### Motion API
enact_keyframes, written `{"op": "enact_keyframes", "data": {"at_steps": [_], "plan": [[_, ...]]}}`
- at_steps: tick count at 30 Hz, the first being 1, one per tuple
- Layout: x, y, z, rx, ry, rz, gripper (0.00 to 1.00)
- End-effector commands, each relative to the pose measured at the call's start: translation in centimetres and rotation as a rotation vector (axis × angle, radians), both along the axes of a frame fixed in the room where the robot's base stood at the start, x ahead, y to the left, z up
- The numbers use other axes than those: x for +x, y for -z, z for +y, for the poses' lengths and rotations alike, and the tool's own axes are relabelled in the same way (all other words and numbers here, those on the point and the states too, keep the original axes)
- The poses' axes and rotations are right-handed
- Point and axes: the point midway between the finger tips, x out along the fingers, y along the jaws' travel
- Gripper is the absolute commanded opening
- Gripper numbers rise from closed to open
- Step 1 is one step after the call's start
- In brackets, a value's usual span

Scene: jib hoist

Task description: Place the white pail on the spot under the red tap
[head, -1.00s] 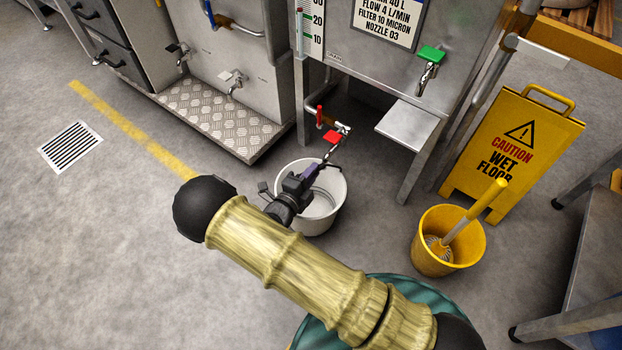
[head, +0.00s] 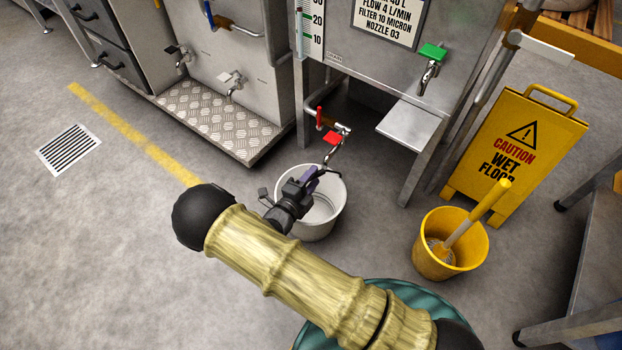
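The white pail (head: 322,230) stands upright, seemingly on the floor, just in front of the red tap (head: 333,138) in the head view. The tap is on a low pipe under the steel tank, and its nozzle appears above the pail's far rim. My gripper (head: 320,177) reaches over the pail's mouth, with a purple part near its tip. My gripper hides part of the rim and inside. I cannot tell whether its fingers are closed on the pail's handle. No marked spot shows under the red tap; the pail and gripper cover part of that floor.
A green tap (head: 432,53) sits above a steel shelf (head: 411,124) right of the red tap. A white tap (head: 231,80) is at left above a tread plate (head: 215,118). A yellow bucket (head: 447,262) with a brush and a wet-floor sign (head: 520,150) stand right.

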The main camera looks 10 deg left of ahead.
Motion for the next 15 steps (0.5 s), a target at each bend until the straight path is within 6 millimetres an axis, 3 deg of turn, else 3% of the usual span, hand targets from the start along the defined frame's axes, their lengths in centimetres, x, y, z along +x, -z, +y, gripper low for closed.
{"op": "enact_keyframes", "data": {"at_steps": [7, 15], "plan": [[-1.2, -0.6, 0.4, 0.001, -0.002, 0.001, 0.38], [-5.9, -1.3, 1.9, 0.000, -0.003, 0.003, 0.38]]}}
